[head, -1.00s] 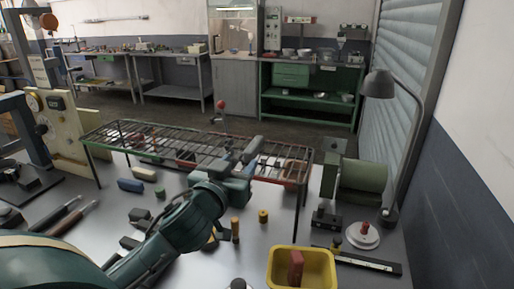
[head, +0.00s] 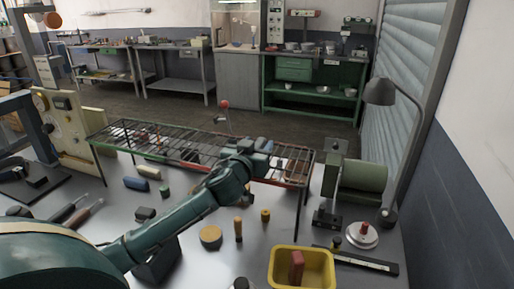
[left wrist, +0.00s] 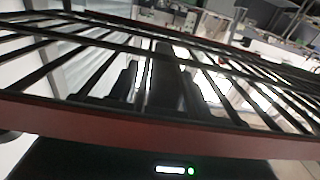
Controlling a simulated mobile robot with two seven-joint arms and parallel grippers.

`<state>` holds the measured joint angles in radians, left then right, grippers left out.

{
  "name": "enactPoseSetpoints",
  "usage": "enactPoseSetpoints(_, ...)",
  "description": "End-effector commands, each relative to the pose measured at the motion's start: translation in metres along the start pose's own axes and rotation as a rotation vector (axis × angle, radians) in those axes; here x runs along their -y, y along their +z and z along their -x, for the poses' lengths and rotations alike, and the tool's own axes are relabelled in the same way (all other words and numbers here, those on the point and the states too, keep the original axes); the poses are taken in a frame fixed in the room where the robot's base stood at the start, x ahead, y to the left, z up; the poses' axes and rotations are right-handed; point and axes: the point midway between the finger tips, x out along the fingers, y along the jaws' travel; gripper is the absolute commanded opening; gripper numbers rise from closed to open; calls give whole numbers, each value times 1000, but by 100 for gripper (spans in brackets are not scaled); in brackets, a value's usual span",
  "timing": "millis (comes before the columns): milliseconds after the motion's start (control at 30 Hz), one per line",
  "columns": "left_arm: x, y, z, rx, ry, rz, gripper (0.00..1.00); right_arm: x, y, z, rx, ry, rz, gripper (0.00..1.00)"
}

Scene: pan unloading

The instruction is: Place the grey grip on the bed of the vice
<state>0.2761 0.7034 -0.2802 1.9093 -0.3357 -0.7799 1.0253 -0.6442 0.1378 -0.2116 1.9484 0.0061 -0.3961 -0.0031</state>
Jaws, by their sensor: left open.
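My left gripper (head: 258,156) is at the right part of the wire rack (head: 180,148), over or against its bars. It is open; I cannot see anything held in it. In the left wrist view the rack's reddish rail (left wrist: 150,139) and dark bars fill the picture close up, with dark upright shapes behind them that I cannot identify. I cannot pick out the grey grip for sure; a small dark grey block (head: 145,213) lies on the table left of my arm. A green machine with a cylinder (head: 362,176) stands at the right; I cannot tell whether it includes the vice. My right gripper is not in view.
A yellow bin (head: 320,262) holds a reddish block (head: 296,265). A desk lamp (head: 381,92) stands at the right edge. A yellow-topped disc (head: 210,236) and a wooden-handled piece (head: 238,229) are near my arm. Bare table shows in front of the rack.

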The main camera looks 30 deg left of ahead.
Motion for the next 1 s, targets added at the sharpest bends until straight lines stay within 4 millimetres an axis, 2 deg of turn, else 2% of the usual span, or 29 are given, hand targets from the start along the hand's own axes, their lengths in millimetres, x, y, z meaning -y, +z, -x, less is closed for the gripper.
enactPoseSetpoints(233,0,0,-2,0,1,0,47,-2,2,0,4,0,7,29)
enactPoseSetpoints(800,0,0,-2,0,1,0,1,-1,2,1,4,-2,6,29)
enactPoseSetpoints(1000,0,0,-2,-1,1,0,0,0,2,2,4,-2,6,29)
